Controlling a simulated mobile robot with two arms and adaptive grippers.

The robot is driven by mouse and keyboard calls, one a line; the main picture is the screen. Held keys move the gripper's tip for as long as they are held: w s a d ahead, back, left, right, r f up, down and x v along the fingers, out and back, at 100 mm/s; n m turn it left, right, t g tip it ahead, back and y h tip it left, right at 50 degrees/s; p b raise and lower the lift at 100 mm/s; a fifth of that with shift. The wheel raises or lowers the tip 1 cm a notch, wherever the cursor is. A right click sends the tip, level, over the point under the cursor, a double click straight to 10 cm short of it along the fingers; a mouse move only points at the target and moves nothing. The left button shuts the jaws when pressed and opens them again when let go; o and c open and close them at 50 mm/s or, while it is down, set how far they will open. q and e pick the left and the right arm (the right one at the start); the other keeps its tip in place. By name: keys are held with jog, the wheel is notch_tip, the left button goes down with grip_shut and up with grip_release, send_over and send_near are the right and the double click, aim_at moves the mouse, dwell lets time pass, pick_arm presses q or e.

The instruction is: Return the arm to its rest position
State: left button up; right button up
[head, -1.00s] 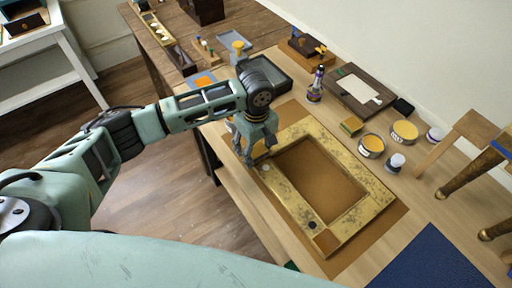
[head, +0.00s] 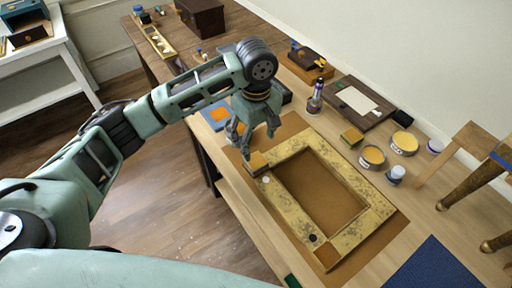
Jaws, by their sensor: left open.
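My left arm reaches in from the left over the workbench. The frame lies flat on a brown mat (head: 392,229). My right gripper is not in view.
Open tins (head: 373,155), a small white-lidded jar (head: 396,173), a dark bottle (head: 315,98) and a yellow-topped block (head: 352,136) stand along the bench's far side. A blue mat (head: 435,265) lies at lower right. Open floor (head: 165,190) is left of the bench.

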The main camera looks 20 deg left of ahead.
pick_arm(q)
jog(key=shift+r, duration=0.6)
